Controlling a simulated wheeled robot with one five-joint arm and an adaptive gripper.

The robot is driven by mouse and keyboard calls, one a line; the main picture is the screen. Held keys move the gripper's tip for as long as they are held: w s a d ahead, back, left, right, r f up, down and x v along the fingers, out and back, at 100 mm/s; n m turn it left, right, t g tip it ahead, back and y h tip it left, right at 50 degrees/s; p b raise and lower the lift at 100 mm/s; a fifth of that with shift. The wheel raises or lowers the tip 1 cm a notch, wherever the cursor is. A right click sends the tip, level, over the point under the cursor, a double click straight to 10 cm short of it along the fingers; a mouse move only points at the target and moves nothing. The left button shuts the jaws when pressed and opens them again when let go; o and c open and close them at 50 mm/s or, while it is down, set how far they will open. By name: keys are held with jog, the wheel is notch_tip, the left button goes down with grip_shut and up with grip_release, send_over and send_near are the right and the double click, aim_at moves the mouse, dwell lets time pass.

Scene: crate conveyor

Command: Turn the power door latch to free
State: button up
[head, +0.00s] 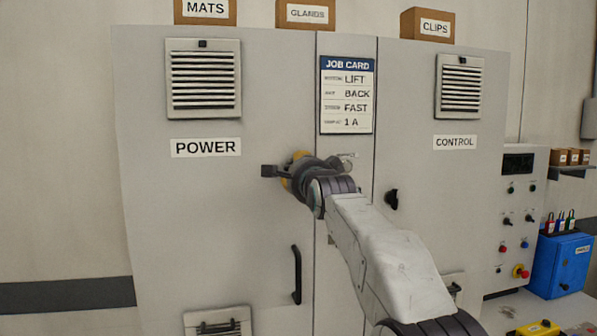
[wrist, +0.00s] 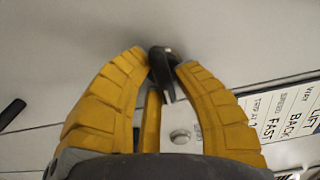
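The power door (head: 215,225) is the left grey cabinet door, under the POWER label (head: 206,147). Its latch (wrist: 166,72) is a dark lever, seen between my fingertips in the wrist view. My gripper (wrist: 163,63) has yellow fingers, and both tips sit against the sides of the lever. A pale round button (wrist: 180,136) lies beside the lever, with small lettering too blurred to read.
A black door handle (head: 297,275) is below the gripper. A job card (head: 347,95) is above right. The control door (head: 440,225) has its own black latch (head: 391,199). A control panel (head: 517,215) and blue box (head: 562,265) stand at the right.

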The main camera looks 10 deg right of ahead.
jog(key=o, duration=0.4)
jog(key=shift+o, duration=0.2)
jog(key=shift+s, duration=0.1)
jog(key=s, duration=1.1)
jog(key=shift+s, duration=0.4)
jog(key=shift+a, duration=0.1)
